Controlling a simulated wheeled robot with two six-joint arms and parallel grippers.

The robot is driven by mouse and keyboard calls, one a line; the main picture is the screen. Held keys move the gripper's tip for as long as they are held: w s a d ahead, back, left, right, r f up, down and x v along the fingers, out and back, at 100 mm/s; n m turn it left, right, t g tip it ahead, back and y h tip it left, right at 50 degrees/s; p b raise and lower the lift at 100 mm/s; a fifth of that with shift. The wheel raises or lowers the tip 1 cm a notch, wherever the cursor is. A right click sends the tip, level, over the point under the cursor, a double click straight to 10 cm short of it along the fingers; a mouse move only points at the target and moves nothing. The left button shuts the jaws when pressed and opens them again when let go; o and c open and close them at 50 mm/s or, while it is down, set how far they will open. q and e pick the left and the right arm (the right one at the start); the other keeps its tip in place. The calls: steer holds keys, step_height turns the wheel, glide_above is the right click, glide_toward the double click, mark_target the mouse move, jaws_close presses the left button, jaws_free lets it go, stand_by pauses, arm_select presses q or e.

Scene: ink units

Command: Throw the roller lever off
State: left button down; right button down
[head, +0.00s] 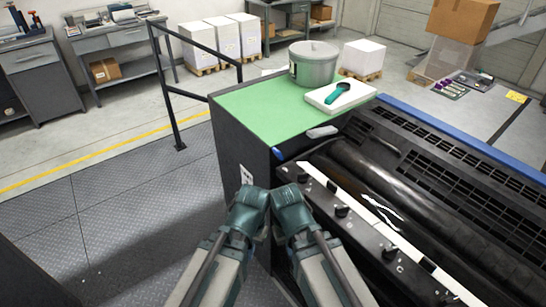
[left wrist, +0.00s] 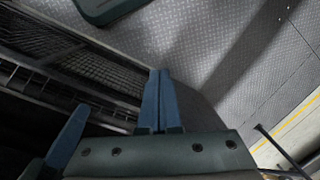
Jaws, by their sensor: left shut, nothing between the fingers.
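The ink unit (head: 400,190) is a dark machine with long rollers, on the right of the head view. At its near left end, a small blue lever-like tip (head: 278,154) sticks out by the corner of the green top; I cannot tell if it is the roller lever. My left gripper (head: 250,197) is in front of that corner, apart from the tip in the picture. In the left wrist view its two blue fingers (left wrist: 158,74) are pressed together, empty. My right gripper (head: 289,198) is close beside it; its fingers are hidden in the head view.
The green top (head: 245,108) carries a grey bucket (head: 314,64) and a white pad (head: 350,96) with a teal-handled tool (head: 335,93). A pale grey oblong piece (head: 322,132) is at its front edge. A black railing (head: 172,100) stands left. The plated floor at left is clear.

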arm_select(q)
steer(key=w+a+f+n+t+h+b, duration=0.1)
steer(key=w+a+f+h+b, duration=0.15)
steer(key=f+b, duration=0.55)
steer(key=w+a+f+n+h+b, duration=0.1)
steer(key=w+f+n+b, duration=0.15)
steer(key=f+b, duration=0.5)
steer(key=w+a+f+n+t+h+b, duration=0.1)
steer(key=w+f+h+b, duration=0.15)
steer(key=f+b, duration=0.6)
steer(key=w+d+r+n+t+h, duration=0.1)
steer(key=w+d+r+t+h, duration=0.1)
steer(key=w+d+r+h, duration=0.3)
steer(key=w+d+r+n+t+h, duration=0.1)
steer(key=w+r+t+h, duration=0.15)
steer(key=r, duration=0.55)
steer(key=w+a+r+n+t+h, duration=0.2)
steer(key=a+r+t+h, duration=0.1)
steer(key=r, duration=0.5)
steer(key=w+a+r+n+t+h, duration=0.1)
steer(key=a+r+n+t+h, duration=0.1)
steer(key=r, duration=0.6)
steer(key=shift+w+a+r+t+h+b, duration=0.2)
steer(key=shift+w+a+t+h+b, duration=0.3)
steer(key=shift+t, duration=0.45)
